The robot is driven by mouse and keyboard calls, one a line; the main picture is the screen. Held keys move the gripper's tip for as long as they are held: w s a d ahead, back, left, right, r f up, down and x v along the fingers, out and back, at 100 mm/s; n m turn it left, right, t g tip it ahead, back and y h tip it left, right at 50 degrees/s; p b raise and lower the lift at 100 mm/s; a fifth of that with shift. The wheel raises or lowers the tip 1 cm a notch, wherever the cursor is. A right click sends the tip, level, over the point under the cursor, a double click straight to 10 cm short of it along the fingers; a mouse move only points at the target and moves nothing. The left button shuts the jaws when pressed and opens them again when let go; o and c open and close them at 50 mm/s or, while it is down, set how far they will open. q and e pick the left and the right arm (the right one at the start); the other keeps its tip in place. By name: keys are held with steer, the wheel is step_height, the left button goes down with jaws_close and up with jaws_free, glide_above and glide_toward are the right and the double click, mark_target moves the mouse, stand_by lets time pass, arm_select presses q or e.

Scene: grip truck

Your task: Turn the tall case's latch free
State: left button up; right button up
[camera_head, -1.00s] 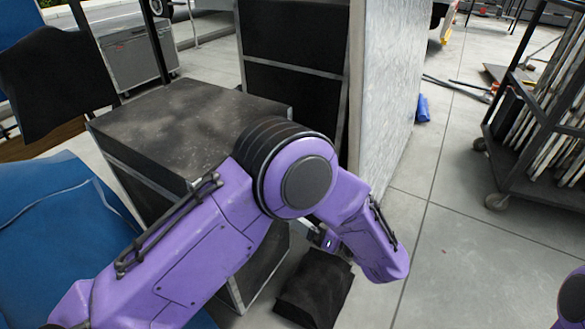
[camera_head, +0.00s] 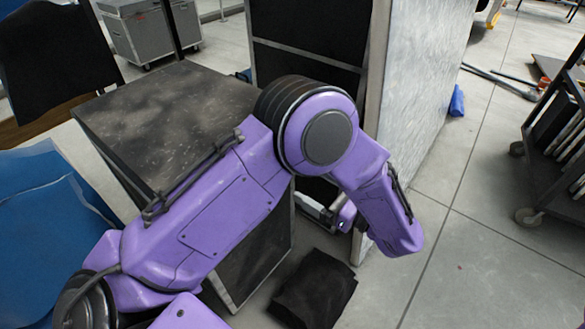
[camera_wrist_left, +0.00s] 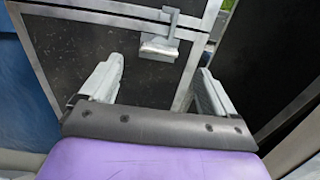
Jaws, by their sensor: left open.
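The tall case (camera_head: 312,38) has black front panels in metal edging and a pale side, and stands behind my left arm. In the left wrist view a metal latch (camera_wrist_left: 160,45) sits on a black panel (camera_wrist_left: 85,50) with metal edging. It shows just beyond and between the fingertips of my left gripper (camera_wrist_left: 160,68), which is open and empty. The fingers look apart from the latch. In the head view my left gripper (camera_head: 328,213) is small and partly covered by my forearm, low in front of the tall case. The latch is hidden there. My right gripper is out of view.
A low black case (camera_head: 165,115) stands left of the tall case. A dark block (camera_head: 315,290) lies on the floor below my gripper. Blue covering (camera_head: 40,220) is at the left. A wheeled rack (camera_head: 550,150) stands at the right, with clear floor (camera_head: 480,250) between.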

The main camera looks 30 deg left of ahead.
arm_select(q)
steer(key=a, duration=0.7)
steer(key=shift+w+a, duration=0.3)
steer(key=shift+a, duration=0.1)
steer(key=c, duration=1.1)
